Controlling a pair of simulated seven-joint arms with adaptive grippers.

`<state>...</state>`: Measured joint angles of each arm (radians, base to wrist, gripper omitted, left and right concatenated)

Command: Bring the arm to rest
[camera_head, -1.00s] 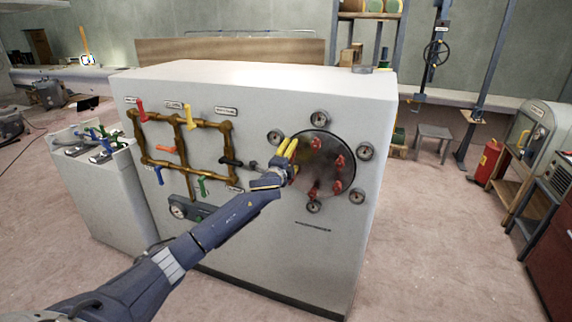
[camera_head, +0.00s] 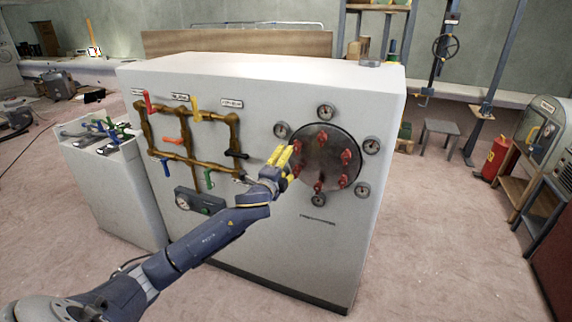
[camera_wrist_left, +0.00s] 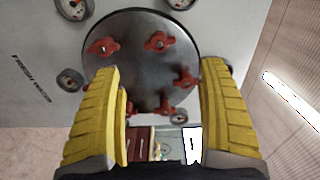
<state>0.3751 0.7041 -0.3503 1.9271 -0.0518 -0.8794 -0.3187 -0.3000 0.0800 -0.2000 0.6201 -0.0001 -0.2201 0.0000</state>
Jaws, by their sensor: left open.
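My left gripper (camera_head: 283,160) has yellow fingers and stands in front of the left edge of a round dark plate (camera_head: 333,173) with several red handles on the white cabinet's front. In the left wrist view the gripper (camera_wrist_left: 160,92) is open, its two fingers wide apart with nothing held between them. The round plate (camera_wrist_left: 140,70) with its red handles shows beyond the fingertips; I cannot tell the exact gap. My left arm reaches in from the lower left. My right gripper is not in view.
The white cabinet (camera_head: 270,250) carries brass pipes (camera_head: 185,158) with coloured handles left of my gripper, and small gauges around the plate. A lower white cabinet (camera_head: 110,190) stands to the left. A red extinguisher (camera_head: 495,158) stands at the right. Floor in front is clear.

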